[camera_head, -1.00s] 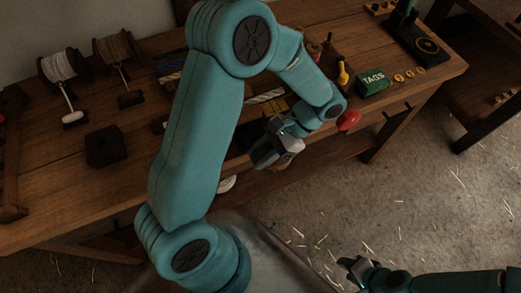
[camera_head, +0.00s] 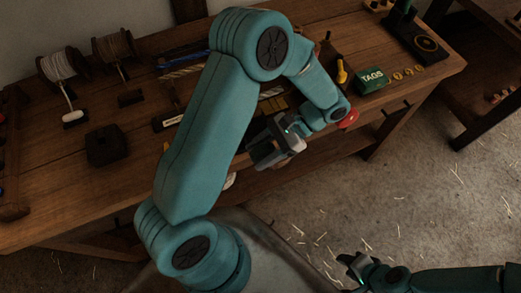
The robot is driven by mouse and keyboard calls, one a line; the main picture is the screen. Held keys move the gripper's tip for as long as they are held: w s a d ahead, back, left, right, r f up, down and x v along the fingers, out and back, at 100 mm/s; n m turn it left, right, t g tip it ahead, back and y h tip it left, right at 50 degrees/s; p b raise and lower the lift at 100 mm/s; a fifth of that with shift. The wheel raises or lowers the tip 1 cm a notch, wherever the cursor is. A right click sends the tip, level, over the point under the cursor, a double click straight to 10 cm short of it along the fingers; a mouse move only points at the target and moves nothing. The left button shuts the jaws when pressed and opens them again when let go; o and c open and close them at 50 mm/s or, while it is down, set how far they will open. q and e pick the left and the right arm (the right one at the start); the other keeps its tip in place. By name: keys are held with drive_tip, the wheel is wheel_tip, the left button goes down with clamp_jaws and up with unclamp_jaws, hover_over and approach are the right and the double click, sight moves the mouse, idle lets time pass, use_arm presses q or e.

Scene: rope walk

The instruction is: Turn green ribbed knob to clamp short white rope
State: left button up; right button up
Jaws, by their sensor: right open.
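My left gripper (camera_head: 270,157) hangs over the front edge of the workbench, pointing down and left. Its grey fingers show, but I cannot tell if they are open or shut, or whether anything is between them. My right gripper (camera_head: 347,268) is open and empty, low at the bottom right, away from the bench. I cannot make out the green ribbed knob; my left arm covers the middle of the bench. A pale rope piece (camera_head: 272,93) lies on the bench right of my arm; I cannot tell if it is the short white rope.
The wooden workbench (camera_head: 50,178) holds a white rope spool (camera_head: 64,66), a brown spool (camera_head: 115,46), a dark block (camera_head: 105,146) and a green TAGS box (camera_head: 372,78). A red round part (camera_head: 349,118) shows beside my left wrist. Straw lies on the open floor (camera_head: 400,190).

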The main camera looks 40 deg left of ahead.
idle(0.3)
use_arm(q)
drive_tip(key=p+v, duration=0.7)
drive_tip(key=v, duration=0.9)
drive_tip(key=shift+d, duration=0.1)
